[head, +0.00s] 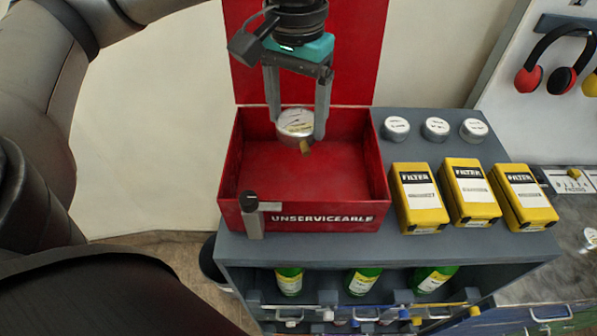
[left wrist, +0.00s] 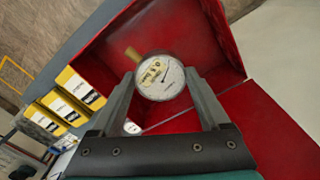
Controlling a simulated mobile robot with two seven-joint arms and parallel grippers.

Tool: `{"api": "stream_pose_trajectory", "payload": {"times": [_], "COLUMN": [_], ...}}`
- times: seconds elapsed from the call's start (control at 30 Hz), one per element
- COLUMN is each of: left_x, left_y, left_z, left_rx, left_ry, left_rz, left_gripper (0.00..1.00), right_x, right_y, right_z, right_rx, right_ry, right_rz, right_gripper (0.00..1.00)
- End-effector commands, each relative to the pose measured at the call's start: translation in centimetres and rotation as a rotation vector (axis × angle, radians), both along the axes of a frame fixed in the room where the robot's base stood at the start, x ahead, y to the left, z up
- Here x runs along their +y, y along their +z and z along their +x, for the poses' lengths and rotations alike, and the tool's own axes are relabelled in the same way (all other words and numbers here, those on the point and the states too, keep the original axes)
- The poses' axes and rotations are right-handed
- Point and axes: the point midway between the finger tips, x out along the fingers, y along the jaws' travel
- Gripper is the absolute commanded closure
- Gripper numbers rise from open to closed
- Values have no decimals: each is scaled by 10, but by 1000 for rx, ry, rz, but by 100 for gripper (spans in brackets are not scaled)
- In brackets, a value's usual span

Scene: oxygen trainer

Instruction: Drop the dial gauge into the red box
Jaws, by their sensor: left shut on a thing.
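The dial gauge (head: 295,124) has a round white face, a silver rim and a brass stem. My left gripper (head: 297,128) points down and is shut on the gauge, with one finger on each side. The left wrist view also shows the gauge (left wrist: 160,77) between the fingertips (left wrist: 160,85). The red box (head: 297,218) is marked UNSERVICEABLE and its lid (head: 240,60) stands open at the back. In the head view the gauge is over the box's opening, apart from the bare floor that shows. My right gripper is not in view.
The box stands on a grey cabinet (head: 400,248). To its right are yellow filter boxes (head: 418,195) and several round silver-rimmed items (head: 397,128). A grey post with a black top (head: 251,215) stands at the box's front. Green bottles (head: 362,281) sit on the shelf below.

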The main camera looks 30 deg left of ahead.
Motion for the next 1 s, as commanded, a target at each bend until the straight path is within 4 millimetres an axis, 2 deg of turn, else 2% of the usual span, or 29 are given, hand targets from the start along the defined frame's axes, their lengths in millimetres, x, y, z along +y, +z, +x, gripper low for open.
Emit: {"api": "stream_pose_trajectory", "payload": {"times": [0.07, 0.13, 0.3, 0.63, 0.67, 0.83, 1.0], "left_x": [1, 0, 0, 0, 0, 0, 0], "left_y": [-11, -22, -36, -37, -37, -37, -37], "left_z": [-1, 0, 0, 0, 0, 0, 0], "left_rx": [2, -1, -1, -2, -2, -1, 0], "left_ry": [0, 0, 0, 0, 0, 0, 0], "left_rz": [1, 0, 0, 0, 0, 0, 0], "left_gripper": [91, 91, 91, 91, 18, 0, 0], "right_x": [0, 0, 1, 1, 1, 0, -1], "right_y": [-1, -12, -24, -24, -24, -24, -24], "right_z": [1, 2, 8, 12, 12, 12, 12], "right_rx": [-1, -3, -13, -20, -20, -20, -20], "right_ry": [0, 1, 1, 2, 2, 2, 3], "right_rz": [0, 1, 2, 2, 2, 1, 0], "right_gripper": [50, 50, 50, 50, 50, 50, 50]}}
